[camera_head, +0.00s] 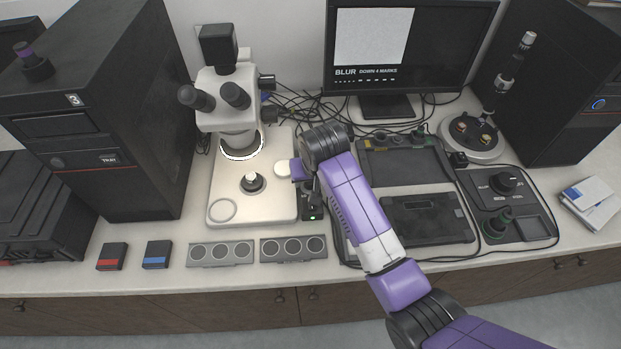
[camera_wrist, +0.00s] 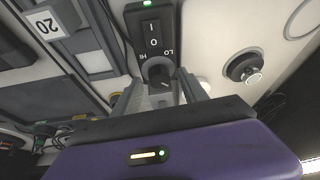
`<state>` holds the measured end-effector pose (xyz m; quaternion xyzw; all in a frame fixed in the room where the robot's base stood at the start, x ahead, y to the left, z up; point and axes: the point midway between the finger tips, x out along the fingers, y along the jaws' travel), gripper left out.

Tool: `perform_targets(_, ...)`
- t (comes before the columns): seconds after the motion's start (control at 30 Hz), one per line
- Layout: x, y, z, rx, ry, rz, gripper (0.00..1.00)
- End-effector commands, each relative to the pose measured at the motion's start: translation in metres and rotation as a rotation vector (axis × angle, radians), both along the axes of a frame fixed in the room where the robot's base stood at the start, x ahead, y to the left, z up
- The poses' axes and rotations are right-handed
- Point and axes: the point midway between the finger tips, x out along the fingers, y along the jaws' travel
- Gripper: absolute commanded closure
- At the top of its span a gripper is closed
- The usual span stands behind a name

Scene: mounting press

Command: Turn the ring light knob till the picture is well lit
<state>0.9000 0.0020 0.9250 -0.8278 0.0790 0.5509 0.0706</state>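The ring light knob (camera_wrist: 158,72) is a dark round knob on a black control box (camera_wrist: 152,28), between the LO and HI marks and beside an I/O switch. My gripper (camera_wrist: 160,90) has its fingers spread, one on each side of the knob, with gaps showing; firm contact cannot be seen. In the head view my gripper (camera_head: 303,172) is over the box (camera_head: 313,214), hiding the knob. The ring light (camera_head: 242,152) glows white under the microscope (camera_head: 228,92). The monitor (camera_head: 408,45) shows a blank, near-white picture and the text "BLUR DOWN 4 MARKS".
A dark tray (camera_head: 405,160) and a control pad (camera_head: 508,200) lie to the right. Two grey three-hole holders (camera_head: 220,253) (camera_head: 293,248) are at the front edge. Cables run behind.

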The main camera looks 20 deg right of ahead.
Motion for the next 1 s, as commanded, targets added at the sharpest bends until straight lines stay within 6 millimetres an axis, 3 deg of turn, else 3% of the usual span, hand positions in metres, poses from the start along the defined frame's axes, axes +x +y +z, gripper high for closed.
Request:
perform_targets(0.2, -0.003, 0.0, 0.008, 0.0, -0.001, 0.0, 0.49)
perform_targets(0.63, -0.026, 0.004, 0.065, -0.001, -0.003, 0.0, 0.49)
perform_targets(1.0, -0.03, 0.004, 0.072, 0.0, 0.0, 0.0, 0.49)
